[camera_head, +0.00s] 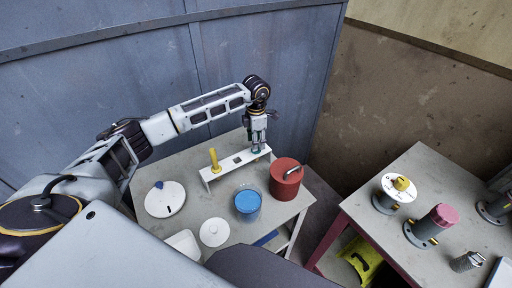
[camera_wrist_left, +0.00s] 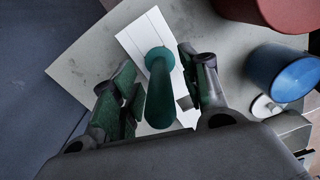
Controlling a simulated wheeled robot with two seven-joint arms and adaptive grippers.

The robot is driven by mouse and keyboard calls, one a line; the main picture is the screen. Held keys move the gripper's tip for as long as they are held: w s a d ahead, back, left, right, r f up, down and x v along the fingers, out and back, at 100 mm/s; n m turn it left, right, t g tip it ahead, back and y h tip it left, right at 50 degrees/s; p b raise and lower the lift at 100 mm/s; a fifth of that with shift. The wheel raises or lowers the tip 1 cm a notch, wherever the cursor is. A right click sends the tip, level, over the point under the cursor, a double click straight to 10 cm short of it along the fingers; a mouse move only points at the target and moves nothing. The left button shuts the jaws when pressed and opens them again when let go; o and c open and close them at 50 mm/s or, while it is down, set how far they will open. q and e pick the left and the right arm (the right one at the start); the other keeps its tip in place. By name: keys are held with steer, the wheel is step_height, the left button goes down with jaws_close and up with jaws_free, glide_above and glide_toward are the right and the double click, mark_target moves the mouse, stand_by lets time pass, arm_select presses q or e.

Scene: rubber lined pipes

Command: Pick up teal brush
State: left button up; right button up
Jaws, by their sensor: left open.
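The teal brush (camera_wrist_left: 160,95) stands in the white rack (camera_wrist_left: 150,32), its handle pointing up toward the wrist camera. My left gripper (camera_wrist_left: 155,75) is open, with one finger on each side of the handle and gaps visible between handle and fingers. In the head view my left gripper (camera_head: 258,140) points down over the right end of the white rack (camera_head: 228,168). Only a little of the teal brush (camera_head: 256,149) shows there, below the fingers. My right gripper is not in view.
A yellow-handled brush (camera_head: 214,160) stands at the rack's left end. A red lidded pot (camera_head: 285,184) is close to the right, and a blue pot (camera_head: 247,205) stands in front. White discs (camera_head: 155,205) lie left. A second table (camera_head: 420,170) holds pipe pieces.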

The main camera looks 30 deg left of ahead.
arm_select(q)
steer(key=shift+f, duration=0.15)
stand_by(0.3)
jaws_close()
